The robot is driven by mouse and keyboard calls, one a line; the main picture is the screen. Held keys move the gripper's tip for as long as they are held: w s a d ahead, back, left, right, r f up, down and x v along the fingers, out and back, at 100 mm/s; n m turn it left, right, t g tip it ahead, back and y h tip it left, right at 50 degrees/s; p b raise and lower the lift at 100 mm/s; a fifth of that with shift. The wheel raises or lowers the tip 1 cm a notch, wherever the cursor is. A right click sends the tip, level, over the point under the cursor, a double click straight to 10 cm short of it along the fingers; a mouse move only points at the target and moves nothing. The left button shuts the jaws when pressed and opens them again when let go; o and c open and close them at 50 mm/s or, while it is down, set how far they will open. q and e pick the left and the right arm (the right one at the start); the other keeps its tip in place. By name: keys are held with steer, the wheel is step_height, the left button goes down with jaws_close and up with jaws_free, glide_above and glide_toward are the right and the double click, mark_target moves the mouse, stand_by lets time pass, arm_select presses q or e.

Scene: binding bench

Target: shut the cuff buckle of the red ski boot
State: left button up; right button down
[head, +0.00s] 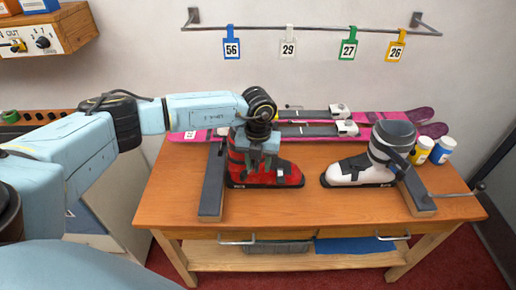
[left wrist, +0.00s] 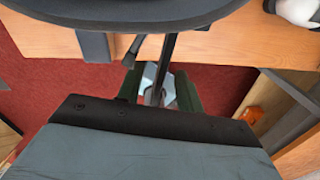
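The red ski boot (head: 282,174) stands on the bench, left of the middle, with its toe to the right. My left gripper (head: 258,158) is in front of its cuff and hides most of the cuff and the buckle. In the left wrist view the dark cuff (left wrist: 130,12) fills the top. A thin dark bar (left wrist: 169,52), perhaps the buckle lever, points from the cuff toward my left gripper (left wrist: 158,88). The two dark green fingers stand apart on either side of it; I cannot tell whether they touch it. My right gripper is not in view.
A white boot (head: 358,171) stands on the bench (head: 310,207) to the right. Pink skis (head: 390,118) lie behind the boots. Yellow (head: 421,150) and blue (head: 442,150) jars stand at the back right. Numbered tags hang from a wall rail (head: 310,29). Bench between the boots is clear.

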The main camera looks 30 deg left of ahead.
arm_select(q)
steer(key=shift+f, duration=0.85)
steer(key=shift+c, duration=0.2)
jaws_close()
stand_by(0.7)
